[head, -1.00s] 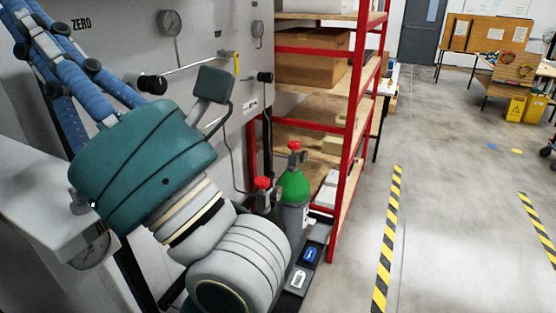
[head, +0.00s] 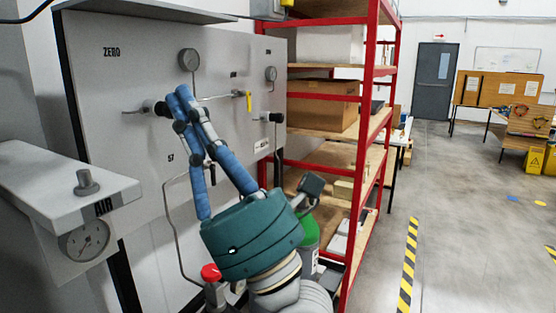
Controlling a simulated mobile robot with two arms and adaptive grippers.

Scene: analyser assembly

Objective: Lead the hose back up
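My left gripper (head: 182,96), teal with blue fingers, points up in front of the grey panel. Its fingertips are close together beside a black round fitting (head: 160,108) on the panel. I see nothing between the tips; whether they touch the fitting is unclear. A thin grey hose (head: 168,222) bends in front of the panel, from behind the fingers down towards a red-topped valve (head: 211,272). My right gripper is not in view.
The panel (head: 120,130) carries a gauge (head: 189,60) and a yellow-handled valve (head: 248,100). A ledge with a dial (head: 85,242) juts out at left. A green cylinder (head: 309,232) stands behind my arm, next to red shelving (head: 361,160).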

